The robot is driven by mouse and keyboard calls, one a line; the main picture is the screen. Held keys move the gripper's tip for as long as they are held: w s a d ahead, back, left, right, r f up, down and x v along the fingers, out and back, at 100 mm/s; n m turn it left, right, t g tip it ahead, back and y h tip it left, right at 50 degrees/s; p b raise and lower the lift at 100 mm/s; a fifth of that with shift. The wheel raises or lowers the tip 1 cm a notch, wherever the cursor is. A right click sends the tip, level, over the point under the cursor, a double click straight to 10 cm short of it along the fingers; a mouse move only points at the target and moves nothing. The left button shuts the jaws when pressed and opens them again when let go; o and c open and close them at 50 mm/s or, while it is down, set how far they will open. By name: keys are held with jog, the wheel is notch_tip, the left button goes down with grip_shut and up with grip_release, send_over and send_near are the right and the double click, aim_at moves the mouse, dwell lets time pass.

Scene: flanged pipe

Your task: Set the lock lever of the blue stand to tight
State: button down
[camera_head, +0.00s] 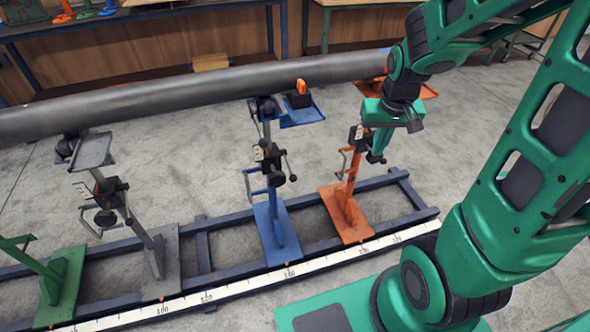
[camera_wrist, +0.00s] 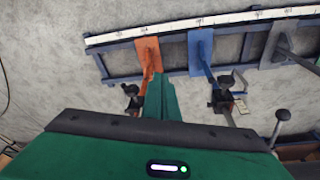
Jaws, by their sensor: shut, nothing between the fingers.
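The blue stand (camera_head: 280,232) stands on the rail frame under the pipe, with a black clamp (camera_head: 268,155) partway up its post. Thin levers with dark knobs stick out around this clamp; I cannot tell which is the lock lever or how it is set. In the wrist view the blue stand (camera_wrist: 201,50) is right of centre, its clamp (camera_wrist: 224,82) below the base. My gripper (camera_head: 377,157) is shut and empty, pointing down beside the orange stand's post, right of the blue stand and apart from it. The gripper's fingers (camera_wrist: 160,97) also show in the wrist view.
The orange stand (camera_head: 346,214) is close to my gripper. A grey stand (camera_head: 162,262) and a green stand (camera_head: 60,285) are to the left. The long grey pipe (camera_head: 200,92) lies across above the stands. A white scale (camera_head: 230,291) runs along the frame's near side.

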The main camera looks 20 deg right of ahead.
jog(key=w+a+f+n+t, duration=0.1)
jog(key=w+a+f+n, duration=0.1)
jog(key=w+a+f, duration=0.65)
jog(key=t+y, duration=0.2)
send_over(296, 179)
jog(key=s+d, duration=0.1)
jog(key=s, duration=0.2)
notch_tip(296, 179, down, 6)
jog(key=f, duration=0.1)
jog(key=shift+n, duration=0.3)
jog(key=shift+x, duration=4.7)
jog(key=shift+a, duration=0.1)
jog(key=shift+s, duration=0.1)
jog(key=shift+s+f, duration=0.15)
jog(key=shift+f, duration=2.8)
jog(key=shift+s+r, duration=0.1)
jog(key=shift+s, duration=0.05)
